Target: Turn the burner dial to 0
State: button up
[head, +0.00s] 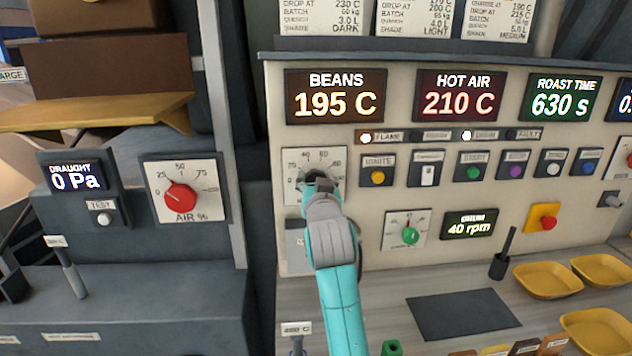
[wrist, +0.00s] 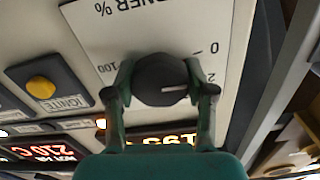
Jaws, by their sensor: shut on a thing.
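The burner dial is a dark round knob (wrist: 160,70) on a white plate marked BURNER % (wrist: 125,30), seen upside down in the wrist view. Its white pointer line points right in that view, roughly toward the partly hidden number starting with 2, below the 0. My gripper (wrist: 160,85) is shut on the knob, one finger on each side. In the head view my gripper (head: 319,184) covers most of the dial; the plate (head: 290,160) shows around it with numbers such as 40 and 60.
An ignite button (head: 377,177) sits just right of the dial, and a green drum dial (head: 410,235) lower right. A red air dial (head: 181,197) is on the left panel. Displays (head: 335,97) run above. Yellow trays (head: 548,279) stand on the counter at right.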

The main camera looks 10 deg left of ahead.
jog(key=shift+n, duration=0.8)
jog(key=o, duration=1.2)
jog(key=shift+c, duration=0.2)
jog(key=v, duration=1.2)
